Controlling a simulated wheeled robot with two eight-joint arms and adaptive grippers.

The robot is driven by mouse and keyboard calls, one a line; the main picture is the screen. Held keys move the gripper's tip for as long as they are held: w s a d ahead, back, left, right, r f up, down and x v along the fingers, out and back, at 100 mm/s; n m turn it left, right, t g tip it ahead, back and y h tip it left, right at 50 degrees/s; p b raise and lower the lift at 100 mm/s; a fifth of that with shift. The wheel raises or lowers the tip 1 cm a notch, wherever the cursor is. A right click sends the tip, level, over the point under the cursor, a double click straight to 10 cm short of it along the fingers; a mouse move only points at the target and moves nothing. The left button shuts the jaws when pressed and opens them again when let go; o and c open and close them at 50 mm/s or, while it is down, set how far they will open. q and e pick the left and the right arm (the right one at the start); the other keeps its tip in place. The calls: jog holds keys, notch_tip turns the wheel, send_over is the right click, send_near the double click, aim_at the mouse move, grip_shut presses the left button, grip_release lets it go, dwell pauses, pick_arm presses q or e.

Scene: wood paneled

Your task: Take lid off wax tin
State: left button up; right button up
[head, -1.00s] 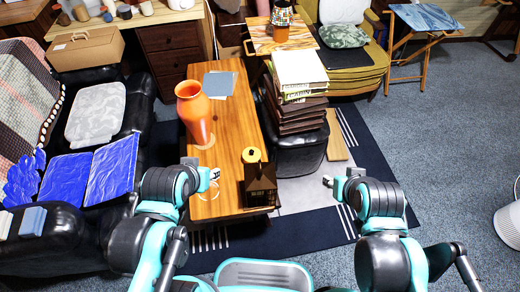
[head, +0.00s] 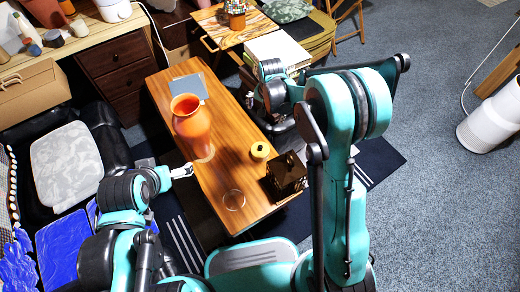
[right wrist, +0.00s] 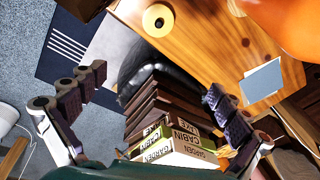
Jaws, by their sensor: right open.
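A small round yellow tin (head: 260,150) with a dark spot in its middle sits on the wooden table, between the orange vase and a dark box. I take it to be the wax tin; I cannot make out a separate lid. It also shows near the top of the right wrist view (right wrist: 158,20). My right gripper (right wrist: 155,82) is open and empty, its fingers spread over the book stack, with the tin beyond them. In the head view its fingers are hidden by my arm. My left gripper (head: 182,171) is at the table's left edge, apart from the tin; its jaws are too small to read.
The tall orange vase (head: 191,127) stands left of the tin. The dark box (head: 286,174) stands close on its right. A clear round dish (head: 234,199) lies nearer me. A grey sheet (head: 188,88) lies at the table's far end. Stacked books (right wrist: 180,145) stand beside the table.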

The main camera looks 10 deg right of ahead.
jog(key=w+a+f+m+g, duration=0.1)
jog(key=w+f+m+g, duration=0.15)
jog(key=f, duration=1.05)
jog(key=m, duration=0.1)
send_near(260, 147)
jog(key=f, duration=0.5)
jog(key=shift+w+a+f, duration=0.1)
jog(key=shift+w+f, duration=0.1)
notch_tip(260, 147, down, 5)
jog(key=b, duration=0.3)
jog(key=shift+s+f, duration=0.15)
jog(key=shift+f, duration=0.05)
jog(key=shift+r, duration=0.15)
jog(key=c, duration=1)
jog(key=shift+s, duration=0.1)
jog(key=c, duration=0.6)
